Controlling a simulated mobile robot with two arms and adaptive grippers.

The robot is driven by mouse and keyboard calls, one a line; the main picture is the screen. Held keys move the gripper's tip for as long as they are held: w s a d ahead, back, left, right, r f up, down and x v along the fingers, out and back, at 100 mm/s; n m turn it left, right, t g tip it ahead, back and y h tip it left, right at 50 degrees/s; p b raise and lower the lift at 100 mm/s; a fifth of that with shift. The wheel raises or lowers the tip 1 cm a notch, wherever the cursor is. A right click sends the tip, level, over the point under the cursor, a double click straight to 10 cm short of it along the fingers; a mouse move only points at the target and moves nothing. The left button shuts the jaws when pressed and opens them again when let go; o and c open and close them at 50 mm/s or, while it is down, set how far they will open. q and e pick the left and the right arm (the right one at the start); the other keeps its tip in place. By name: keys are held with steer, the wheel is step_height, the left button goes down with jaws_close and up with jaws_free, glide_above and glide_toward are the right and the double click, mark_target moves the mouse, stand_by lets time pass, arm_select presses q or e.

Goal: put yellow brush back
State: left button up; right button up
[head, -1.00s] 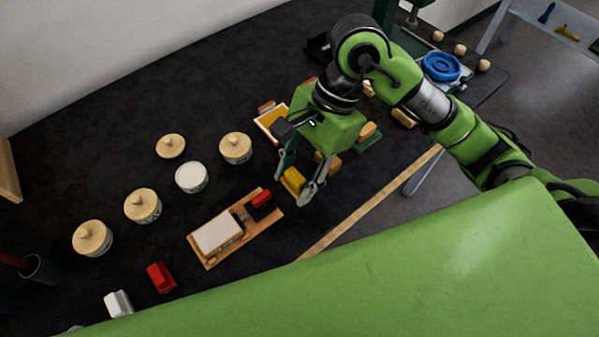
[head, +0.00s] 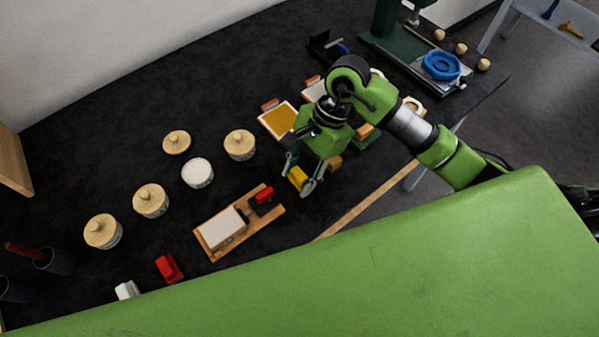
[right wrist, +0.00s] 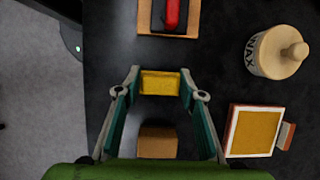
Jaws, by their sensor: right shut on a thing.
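The yellow brush (head: 298,178) is between the fingers of my right gripper (head: 297,186); only its blocky yellow part shows. In the right wrist view the yellow brush (right wrist: 160,83) lies across the fingertips, with a finger at each end. It is right of the wooden tray (head: 262,219), which bears a white block (head: 222,229) and a red brush (head: 264,195). I cannot tell whether the yellow brush touches the table. A red block (head: 168,269) and a white piece (head: 127,290) lie at the lower left. My left gripper is out of view.
An orange-filled frame (head: 279,120) lies behind my gripper. A wooden block (right wrist: 158,141) is close to the fingers. A wooden strip (head: 368,199) edges the table. Dark table between is clear.

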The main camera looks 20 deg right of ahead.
steer(key=shift+f, duration=0.25)
steer(key=o, duration=1.1)
steer(key=shift+r, duration=0.15)
steer(key=shift+o, duration=0.2)
steer(key=shift+r, duration=0.2)
steer(key=b+v, duration=0.3)
steer(key=v, duration=0.9)
